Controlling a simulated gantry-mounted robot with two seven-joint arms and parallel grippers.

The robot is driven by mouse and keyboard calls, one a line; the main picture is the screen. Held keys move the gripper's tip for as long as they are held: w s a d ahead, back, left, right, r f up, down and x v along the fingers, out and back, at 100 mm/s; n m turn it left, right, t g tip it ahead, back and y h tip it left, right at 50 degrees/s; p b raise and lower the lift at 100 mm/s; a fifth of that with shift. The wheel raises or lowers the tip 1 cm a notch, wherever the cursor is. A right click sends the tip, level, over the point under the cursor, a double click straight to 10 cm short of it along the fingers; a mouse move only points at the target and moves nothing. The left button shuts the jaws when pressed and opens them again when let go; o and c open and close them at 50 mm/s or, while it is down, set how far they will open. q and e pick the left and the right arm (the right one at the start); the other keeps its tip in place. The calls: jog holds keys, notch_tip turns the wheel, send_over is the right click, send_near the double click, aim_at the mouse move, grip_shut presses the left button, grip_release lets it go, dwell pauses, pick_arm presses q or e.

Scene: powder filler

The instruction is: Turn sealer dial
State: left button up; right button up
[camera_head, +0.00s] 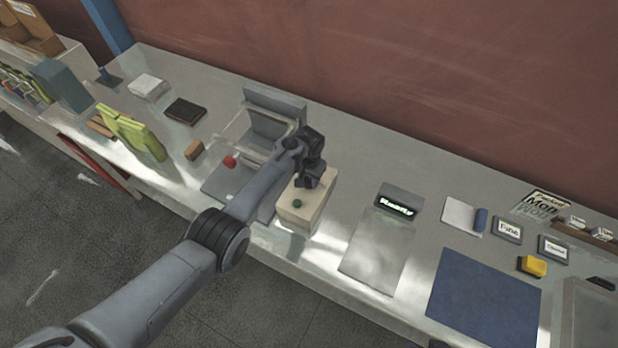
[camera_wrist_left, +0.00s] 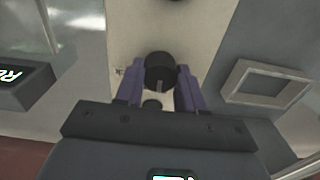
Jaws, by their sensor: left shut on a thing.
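The sealer is a cream box (camera_head: 293,217) with a green button on its front top, near the middle of the bench in the head view. Its top panel (camera_wrist_left: 132,30) fills the middle of the left wrist view. The black round dial (camera_wrist_left: 160,68) with a pale pointer mark sits between the two purple fingers of my left gripper (camera_wrist_left: 159,88), which is shut on it. In the head view my left gripper (camera_head: 309,181) points down over the sealer and hides the dial. A smaller dark round part (camera_wrist_left: 152,105) shows behind the dial. My right gripper is not in view.
A clear-guarded machine with a red knob (camera_head: 229,161) stands left of the sealer. A scale reading "Ready" (camera_head: 394,203) is to the right, then a blue mat (camera_head: 484,298). Green pouches (camera_head: 133,133) stand at the left. The grey plate before the scale is bare.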

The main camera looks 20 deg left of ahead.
aim_at(309, 180)
pick_arm(q)
jog(key=shift+m, duration=0.5)
jog(key=o, duration=1)
jog(key=shift+o, duration=0.2)
jog(key=shift+r, duration=0.5)
notch_tip(309, 180, up, 10)
jog(key=p, duration=0.1)
jog(key=shift+p, duration=0.35)
jog(key=shift+f, duration=0.1)
